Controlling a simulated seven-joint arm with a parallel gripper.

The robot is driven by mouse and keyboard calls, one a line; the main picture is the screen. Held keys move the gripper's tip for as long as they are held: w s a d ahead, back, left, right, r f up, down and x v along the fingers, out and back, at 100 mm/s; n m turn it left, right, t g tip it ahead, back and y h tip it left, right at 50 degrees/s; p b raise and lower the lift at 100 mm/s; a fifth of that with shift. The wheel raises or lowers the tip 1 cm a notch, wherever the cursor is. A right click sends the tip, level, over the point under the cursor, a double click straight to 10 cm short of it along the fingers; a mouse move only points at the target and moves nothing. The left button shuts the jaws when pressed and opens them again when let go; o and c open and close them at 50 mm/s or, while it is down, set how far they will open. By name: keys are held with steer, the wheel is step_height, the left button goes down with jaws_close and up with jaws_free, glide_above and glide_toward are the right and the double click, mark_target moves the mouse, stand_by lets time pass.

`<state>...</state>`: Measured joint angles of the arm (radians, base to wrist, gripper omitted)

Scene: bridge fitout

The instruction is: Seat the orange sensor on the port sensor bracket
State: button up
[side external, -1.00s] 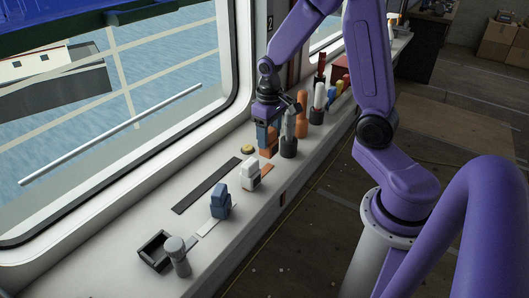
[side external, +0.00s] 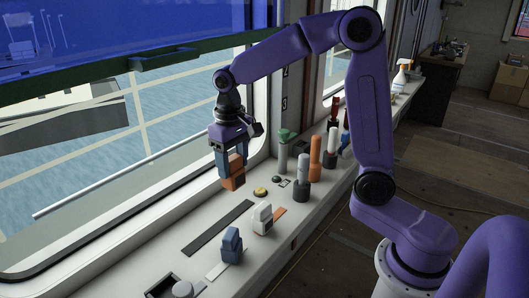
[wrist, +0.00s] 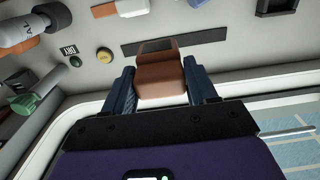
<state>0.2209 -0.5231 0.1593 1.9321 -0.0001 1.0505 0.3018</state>
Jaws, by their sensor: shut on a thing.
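The orange sensor (side external: 233,176) is a blocky orange-brown piece, held up above the sill near the window. My gripper (side external: 232,167) is shut on it, pointing down. In the wrist view the sensor (wrist: 160,78) sits between the two dark blue fingers. A blue block-shaped unit (side external: 231,246) stands on the sill by a pale strip. A white unit of similar shape (side external: 263,220) stands beside an orange strip (side external: 280,213). A long dark strip (side external: 218,228) lies bare on the sill. I cannot tell which thing is the port sensor bracket.
A yellow button (side external: 260,192) lies near the sensor. A green-topped cylinder (side external: 284,152), an orange cylinder (side external: 315,158) and a white cylinder in a dark base (side external: 303,181) stand to the right. A black tray (side external: 160,287) is at the front. The window bounds the left side.

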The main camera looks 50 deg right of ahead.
steer(key=s+a, duration=0.3)
steer(key=a, duration=2.3)
steer(key=shift+w+d+f, duration=0.15)
steer(key=shift+f, duration=1.25)
steer(key=shift+w+d+f, duration=0.1)
steer(key=shift+f, duration=1.3)
steer(key=shift+f, duration=2.4)
steer(key=shift+f, duration=0.15)
steer(key=shift+f, duration=1.05)
steer(key=shift+f, duration=0.6)
